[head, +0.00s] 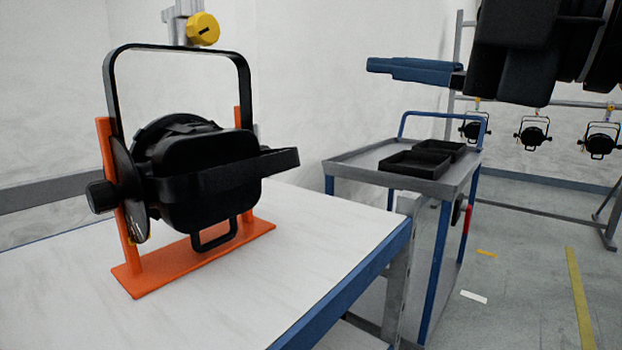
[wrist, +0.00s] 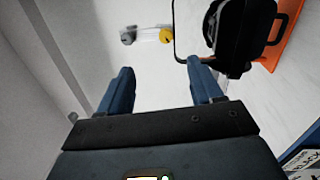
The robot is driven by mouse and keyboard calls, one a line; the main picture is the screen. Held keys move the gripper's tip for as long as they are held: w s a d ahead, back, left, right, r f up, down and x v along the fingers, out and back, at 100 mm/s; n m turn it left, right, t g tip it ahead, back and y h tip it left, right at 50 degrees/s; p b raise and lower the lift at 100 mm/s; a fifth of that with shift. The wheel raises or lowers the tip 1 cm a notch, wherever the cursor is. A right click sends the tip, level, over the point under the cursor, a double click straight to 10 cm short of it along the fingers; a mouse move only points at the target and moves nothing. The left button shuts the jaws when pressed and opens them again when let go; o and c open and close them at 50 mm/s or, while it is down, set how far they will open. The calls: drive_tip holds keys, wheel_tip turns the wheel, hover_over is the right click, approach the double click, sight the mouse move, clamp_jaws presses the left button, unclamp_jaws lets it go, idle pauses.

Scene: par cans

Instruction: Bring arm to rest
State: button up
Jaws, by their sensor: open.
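My gripper (head: 390,68) is raised in the air at the upper right of the head view, its blue fingers pointing left. In the wrist view my gripper (wrist: 160,85) has its two blue fingers spread apart with nothing between them. A black par can (head: 205,170) with a yoke rests in an orange stand (head: 185,262) on the white table (head: 310,225). The par can (wrist: 228,35) and the orange stand (wrist: 285,35) also show at the top right of the wrist view, apart from the fingers.
A grey cart (head: 345,170) with blue legs and black trays (head: 415,163) stands right of the table. A yellow round part (head: 203,29) on a grey bracket is behind the par can. Several par cans (head: 533,135) hang from a rack at the far right. Floor there is mostly clear.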

drive_tip(key=w+d+f+m+t+h, duration=0.1)
drive_tip(key=d+f+m+t+h, duration=0.25)
drive_tip(key=f+m, duration=0.55)
drive_tip(key=w+d+f+m+t+h, duration=0.1)
drive_tip(key=d+f+m+t+h, duration=0.25)
drive_tip(key=f+m, duration=0.5)
drive_tip(key=s+d+f+m+g+h, duration=0.1)
drive_tip(key=s+d+f+m+h, duration=0.15)
drive_tip(key=s+f+m, duration=0.45)
drive_tip(key=s+d+f+m+h, duration=0.15)
drive_tip(key=s+f+h, duration=0.25)
drive_tip(key=f, duration=0.8)
drive_tip(key=s+d+f+m+g, duration=0.1)
drive_tip(key=s+f, duration=0.2)
drive_tip(key=s, duration=0.5)
drive_tip(key=s+d+f+m+g+h, duration=0.1)
drive_tip(key=s+f, duration=0.1)
drive_tip(key=s, duration=0.6)
drive_tip(key=s+d+f+m+g, duration=0.1)
drive_tip(key=s+f+g, duration=0.15)
drive_tip(key=s, duration=0.55)
wheel_tip(320, 180, up, 17)
drive_tip(key=p, duration=1.7)
drive_tip(key=shift+t, duration=0.45)
